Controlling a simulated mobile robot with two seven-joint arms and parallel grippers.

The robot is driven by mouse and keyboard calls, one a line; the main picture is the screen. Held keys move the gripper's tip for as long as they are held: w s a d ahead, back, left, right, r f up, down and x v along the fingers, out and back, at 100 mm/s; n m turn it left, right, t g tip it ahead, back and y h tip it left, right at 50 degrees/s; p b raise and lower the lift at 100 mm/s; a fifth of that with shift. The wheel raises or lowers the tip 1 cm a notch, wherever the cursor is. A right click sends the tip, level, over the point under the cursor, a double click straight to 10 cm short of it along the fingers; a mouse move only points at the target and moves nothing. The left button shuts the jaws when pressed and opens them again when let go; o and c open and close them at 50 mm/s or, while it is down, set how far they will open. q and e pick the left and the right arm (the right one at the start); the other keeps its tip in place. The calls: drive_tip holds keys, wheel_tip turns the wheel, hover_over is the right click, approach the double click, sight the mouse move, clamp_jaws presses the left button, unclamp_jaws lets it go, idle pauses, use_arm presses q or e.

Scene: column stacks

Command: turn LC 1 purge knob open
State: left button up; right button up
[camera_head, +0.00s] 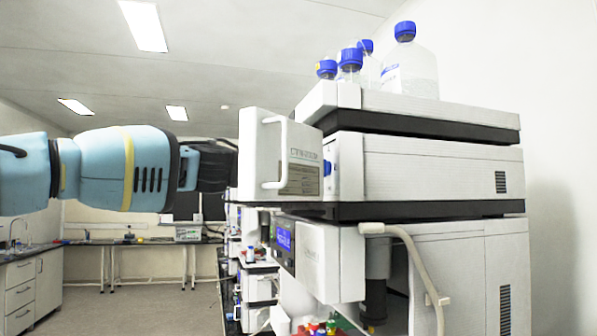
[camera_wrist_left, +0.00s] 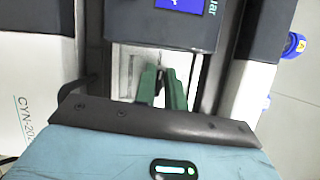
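My left gripper (camera_wrist_left: 161,88) has two green fingers side by side with a narrow gap between them. They point at the pale front of a module. A small dark shape sits between the fingertips; I cannot tell whether it is a knob or whether the fingers touch it. In the head view my left arm reaches in from the left, and its fingers are hidden behind a white door panel (camera_head: 252,150) with a handle. The LC stack (camera_head: 430,165) stands at the right. I cannot make out the purge knob for certain. My right gripper is not in view.
Several blue-capped bottles (camera_head: 408,70) stand on top of the stack. A lower module has a blue screen (camera_head: 284,238), and a pale hose (camera_head: 415,255) hangs in front. Benches and more instruments stand behind; the floor at left is clear.

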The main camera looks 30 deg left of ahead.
use_arm(q)
drive_tip(key=o, duration=0.3)
drive_tip(key=shift+o, duration=0.2)
drive_tip(key=v, duration=0.7)
drive_tip(key=shift+s, duration=0.35)
drive_tip(key=shift+a, duration=0.15)
